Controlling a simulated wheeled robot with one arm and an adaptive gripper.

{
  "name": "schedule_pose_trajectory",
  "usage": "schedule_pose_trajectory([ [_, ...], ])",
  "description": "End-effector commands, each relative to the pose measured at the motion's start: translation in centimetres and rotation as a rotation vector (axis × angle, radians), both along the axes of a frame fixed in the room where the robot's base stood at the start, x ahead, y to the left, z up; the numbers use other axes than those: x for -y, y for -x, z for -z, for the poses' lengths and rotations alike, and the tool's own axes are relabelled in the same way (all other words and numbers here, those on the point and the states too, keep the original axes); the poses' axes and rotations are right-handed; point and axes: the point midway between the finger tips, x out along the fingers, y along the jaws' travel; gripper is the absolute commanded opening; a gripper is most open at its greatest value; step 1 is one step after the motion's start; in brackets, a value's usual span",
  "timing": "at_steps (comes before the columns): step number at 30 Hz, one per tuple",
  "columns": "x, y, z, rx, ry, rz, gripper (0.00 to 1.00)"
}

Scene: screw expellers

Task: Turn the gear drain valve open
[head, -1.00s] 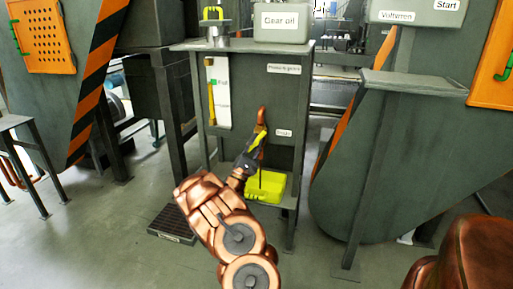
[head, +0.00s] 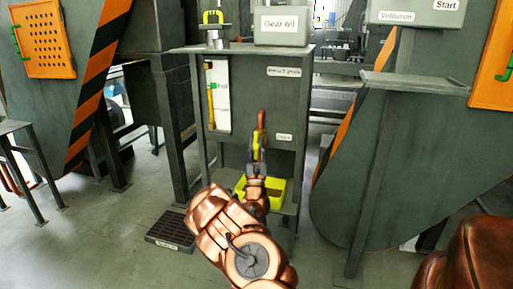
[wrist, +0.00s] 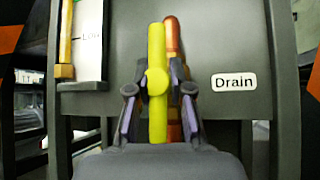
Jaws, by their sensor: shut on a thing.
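The gear drain valve has a yellow handle (wrist: 157,45) with a round hub, standing nearly upright in the wrist view. A copper-orange pipe (wrist: 172,35) shows just behind and to the right of it, also visible in the head view (head: 262,119). A "Drain" label (wrist: 234,82) is on the grey panel to the right. My gripper (wrist: 158,92) is shut on the handle, one finger on each side near the hub. In the head view my gripper (head: 257,153) partly hides the handle. A yellow tray (head: 277,190) sits below the valve, partly hidden by my arm.
The grey cabinet (head: 283,100) carries a level gauge (head: 217,95) on its left and a "Gear oil" box (head: 282,26) on top. A floor grate (head: 172,229) lies at lower left. A large grey machine (head: 345,215) stands close on the right.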

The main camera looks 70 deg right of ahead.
Motion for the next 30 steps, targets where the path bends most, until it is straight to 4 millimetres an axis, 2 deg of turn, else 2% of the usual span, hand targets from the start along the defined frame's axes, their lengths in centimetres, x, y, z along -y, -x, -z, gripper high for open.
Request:
schedule_pose_trajectory([
  [13, -0.04, -0.21, 0.02, -0.01, 0.0, -0.005, 0.0],
  [14, -0.04, -0.21, 0.03, -0.01, 0.0, -0.005, 0.21],
  [21, -0.03, -0.13, 0.01, -0.009, 0.0, -0.003, 0.46],
  [30, -0.06, -0.04, 0.06, -0.009, 0.0, -0.001, 0.46],
])
